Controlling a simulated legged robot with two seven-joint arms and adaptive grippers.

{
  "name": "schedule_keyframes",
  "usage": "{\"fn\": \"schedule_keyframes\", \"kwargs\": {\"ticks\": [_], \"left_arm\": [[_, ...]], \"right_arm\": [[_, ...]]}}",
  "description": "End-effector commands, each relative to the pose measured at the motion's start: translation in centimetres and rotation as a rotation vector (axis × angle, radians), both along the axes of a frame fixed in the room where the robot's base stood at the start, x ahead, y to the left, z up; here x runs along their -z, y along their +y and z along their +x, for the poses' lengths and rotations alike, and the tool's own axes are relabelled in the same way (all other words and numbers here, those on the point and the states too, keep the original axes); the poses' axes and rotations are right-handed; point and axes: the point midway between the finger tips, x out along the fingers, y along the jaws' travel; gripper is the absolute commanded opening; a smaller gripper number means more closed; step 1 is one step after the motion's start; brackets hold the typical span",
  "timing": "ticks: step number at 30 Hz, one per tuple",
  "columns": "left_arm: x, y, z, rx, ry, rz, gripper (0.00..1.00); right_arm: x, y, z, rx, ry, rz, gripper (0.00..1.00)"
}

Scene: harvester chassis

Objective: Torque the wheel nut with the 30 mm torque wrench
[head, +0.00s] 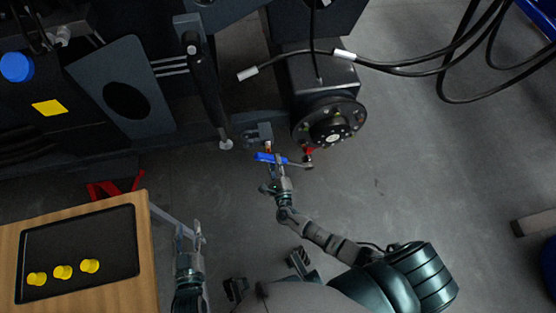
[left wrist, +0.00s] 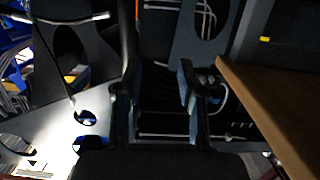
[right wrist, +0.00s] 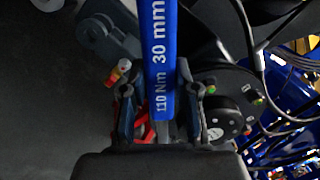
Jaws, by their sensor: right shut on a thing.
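The torque wrench has a blue handle (head: 264,157), marked "30 mm" and "110 Nm" in the right wrist view (right wrist: 162,55). My right gripper (head: 281,163) is shut on it.
A wooden table (head: 144,240) at lower left carries a black tray (head: 80,225) with yellow caps (head: 62,272). The dark chassis (head: 190,125) fills the upper left. Black cables (head: 410,70) hang at upper right. A red stand (head: 110,188) is behind the table. Floor is clear right of the hub.

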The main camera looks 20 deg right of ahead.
Motion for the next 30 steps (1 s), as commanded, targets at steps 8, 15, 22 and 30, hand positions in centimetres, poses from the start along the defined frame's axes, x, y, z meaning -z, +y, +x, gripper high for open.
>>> {"fn": "schedule_keyframes", "kwargs": {"ticks": [8, 15, 22, 30], "left_arm": [[0.1, -0.1, 0.1, 0.0, 0.005, -0.001, 0.4], [0.5, 0.1, 0.0, 0.0, 0.039, 0.01, 0.4], [0.3, 0.1, 0.0, 0.0, 0.004, -0.001, 0.4], [-1.6, -0.4, 0.5, 0.002, -0.125, -0.037, 0.4]], "right_arm": [[0.0, -0.2, 0.1, 0.001, -0.002, 0.0, 0.0], [-0.3, 0.1, 0.1, -0.002, -0.001, -0.005, 0.0], [-0.1, -0.2, 1.9, -0.002, 0.003, -0.009, 0.0], [0.0, -1.0, 4.9, -0.002, 0.002, -0.008, 0.0]]}}
